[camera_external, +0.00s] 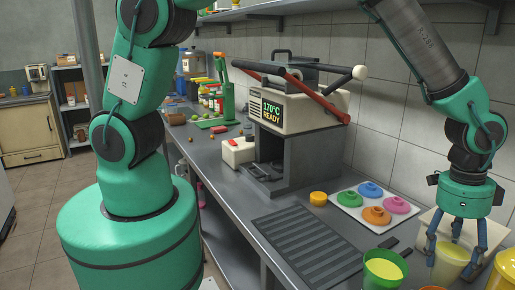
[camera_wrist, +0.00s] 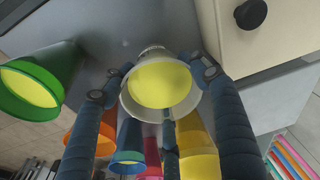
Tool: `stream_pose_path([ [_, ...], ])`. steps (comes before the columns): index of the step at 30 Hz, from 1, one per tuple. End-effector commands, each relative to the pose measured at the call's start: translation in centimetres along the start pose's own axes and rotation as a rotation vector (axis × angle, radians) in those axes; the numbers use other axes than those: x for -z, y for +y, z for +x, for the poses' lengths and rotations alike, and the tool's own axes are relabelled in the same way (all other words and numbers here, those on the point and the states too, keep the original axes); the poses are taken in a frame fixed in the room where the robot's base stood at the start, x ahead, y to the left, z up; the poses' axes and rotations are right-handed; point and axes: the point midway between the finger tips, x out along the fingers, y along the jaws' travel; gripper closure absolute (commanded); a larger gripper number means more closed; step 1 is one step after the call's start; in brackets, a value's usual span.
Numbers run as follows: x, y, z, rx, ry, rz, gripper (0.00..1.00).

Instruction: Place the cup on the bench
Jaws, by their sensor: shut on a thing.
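A pale white cup (camera_external: 451,262) with yellow contents is at the right of the external view, between the blue fingers of my gripper (camera_external: 456,250). In the wrist view the same cup (camera_wrist: 188,105) is seen from above, its round rim and yellow contents between the fingers of my gripper (camera_wrist: 162,78). My gripper is shut on this cup. The cup looks roughly upright; its base is hidden, so I cannot tell whether it touches a surface. The grey metal bench (camera_external: 285,202) runs from the right foreground to the back left.
A green cup (camera_external: 374,282) and a yellow cup (camera_external: 503,275) stand close to the held cup. Several more coloured cups, including a blue one (camera_wrist: 130,140), show in the wrist view. A press machine (camera_external: 315,130), a tray of coloured lids (camera_external: 347,197) and a ribbed mat (camera_external: 305,245) occupy the bench.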

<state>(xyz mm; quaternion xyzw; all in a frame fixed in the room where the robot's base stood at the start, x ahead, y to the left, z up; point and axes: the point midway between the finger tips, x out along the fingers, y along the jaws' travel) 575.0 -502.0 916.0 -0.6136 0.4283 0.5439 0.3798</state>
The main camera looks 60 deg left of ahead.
Motion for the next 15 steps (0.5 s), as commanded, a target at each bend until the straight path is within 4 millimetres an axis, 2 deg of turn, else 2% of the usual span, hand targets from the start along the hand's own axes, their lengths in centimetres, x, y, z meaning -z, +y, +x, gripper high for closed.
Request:
stream_pose_path([
  [10, 0.0, 0.0, 0.1, 0.0, 0.001, 0.0, 0.77],
  [15, -0.2, 0.0, 1.1, -0.001, -0.001, 0.0, 0.77],
])
